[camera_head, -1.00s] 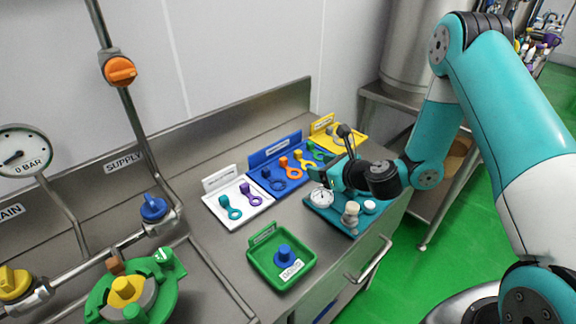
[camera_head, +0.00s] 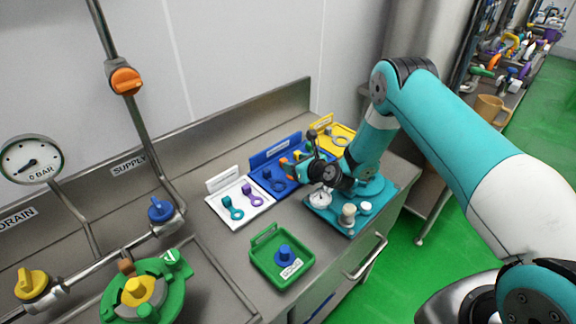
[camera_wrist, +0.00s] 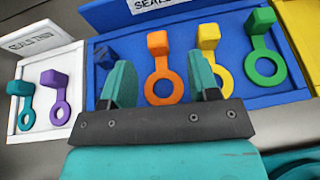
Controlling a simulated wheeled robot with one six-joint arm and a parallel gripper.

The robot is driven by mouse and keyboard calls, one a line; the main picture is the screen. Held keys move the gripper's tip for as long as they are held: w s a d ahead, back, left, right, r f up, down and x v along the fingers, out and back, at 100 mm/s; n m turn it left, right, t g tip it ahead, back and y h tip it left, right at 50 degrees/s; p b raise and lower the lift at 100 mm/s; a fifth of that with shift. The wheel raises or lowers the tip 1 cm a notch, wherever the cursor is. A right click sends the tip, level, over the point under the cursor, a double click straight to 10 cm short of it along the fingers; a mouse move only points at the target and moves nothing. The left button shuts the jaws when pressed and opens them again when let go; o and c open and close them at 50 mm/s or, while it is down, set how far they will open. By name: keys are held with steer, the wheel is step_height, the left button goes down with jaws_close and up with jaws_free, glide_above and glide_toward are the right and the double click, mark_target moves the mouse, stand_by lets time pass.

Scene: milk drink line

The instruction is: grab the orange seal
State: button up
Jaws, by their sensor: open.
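The orange seal (camera_wrist: 158,88), a ring with an upright block-shaped tab, lies in the blue tray (camera_wrist: 295,97). My gripper (camera_wrist: 160,68) is open, its two teal fingers either side of the seal in the wrist view, with nothing held. I cannot tell how high the fingers are above the tray. A yellow seal (camera_wrist: 208,36) is just right of the orange one, partly behind the right finger. A green seal (camera_wrist: 264,60) is farther right. A blue seal (camera_head: 268,175) is on the left. In the head view my gripper mostly hides the orange seal.
A white tray (camera_head: 252,216) with a teal and a purple seal stands left of the blue tray. A yellow tray (camera_head: 345,133) is at its right. A teal tray (camera_head: 335,226) with a gauge and a green tray (camera_head: 262,268) are in front.

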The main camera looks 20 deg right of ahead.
steer(key=p+x, duration=0.1)
steer(key=x, duration=0.2)
steer(key=shift+w+a+r+p, duration=0.1)
steer(key=shift+w+a+p, duration=0.05)
steer(key=shift+a+p, duration=0.15)
steer(key=shift+w+a+f, duration=0.2)
steer(key=shift+w+f, duration=0.15)
steer(key=shift+w, duration=0.25)
steer(key=c, duration=1)
